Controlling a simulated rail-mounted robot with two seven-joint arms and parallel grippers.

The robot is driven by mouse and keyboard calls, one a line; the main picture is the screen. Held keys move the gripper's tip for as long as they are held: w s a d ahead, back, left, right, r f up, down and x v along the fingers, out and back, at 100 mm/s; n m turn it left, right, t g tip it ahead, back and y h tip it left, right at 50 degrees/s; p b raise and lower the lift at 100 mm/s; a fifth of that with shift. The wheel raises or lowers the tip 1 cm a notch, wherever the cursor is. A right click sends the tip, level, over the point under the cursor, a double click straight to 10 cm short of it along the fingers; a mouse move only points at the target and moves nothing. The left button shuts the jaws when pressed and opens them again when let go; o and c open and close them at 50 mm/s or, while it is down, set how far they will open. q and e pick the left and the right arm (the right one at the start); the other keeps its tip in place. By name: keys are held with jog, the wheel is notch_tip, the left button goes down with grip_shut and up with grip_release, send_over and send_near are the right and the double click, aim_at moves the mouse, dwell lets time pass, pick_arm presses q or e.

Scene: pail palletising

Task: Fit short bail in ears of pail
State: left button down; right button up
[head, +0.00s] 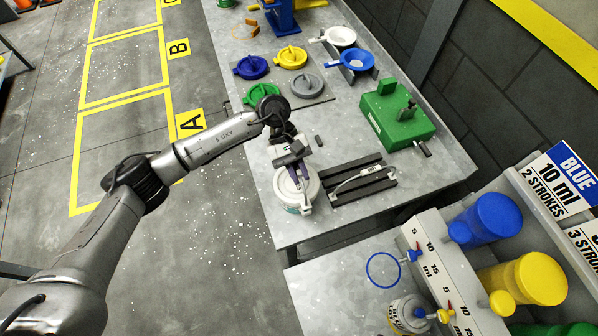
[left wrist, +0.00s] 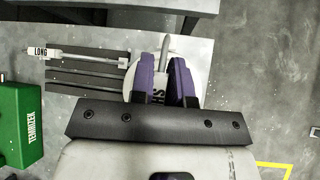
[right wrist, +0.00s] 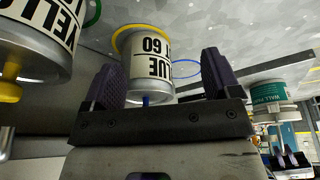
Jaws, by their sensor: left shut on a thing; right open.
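The white-lidded pail (head: 285,186) stands at the near end of the grey bench. A pail with a teal label (right wrist: 272,117) also shows at the right of the right wrist view.
A dark slotted rack (head: 345,170) beside the pail holds the long bail (left wrist: 75,54). A green machine (head: 398,118) and coloured lids (head: 291,58) stand farther back. A dispenser (head: 440,270) with blue and yellow canisters is at the near right.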

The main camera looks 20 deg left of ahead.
jog(key=shift+a, duration=0.1)
jog(key=shift+f, duration=0.2)
dwell(0.4)
pick_arm(q)
jog(key=shift+b, duration=0.35)
pick_arm(e)
jog(key=shift+f, duration=0.1)
pick_arm(q)
jog(key=shift+b, duration=0.3)
pick_arm(e)
jog(key=shift+f, duration=0.3)
jog(key=shift+f, duration=0.1)
pick_arm(q)
jog(key=shift+b, duration=0.35)
pick_arm(e)
jog(key=shift+f, duration=0.25)
jog(key=shift+f, duration=0.25)
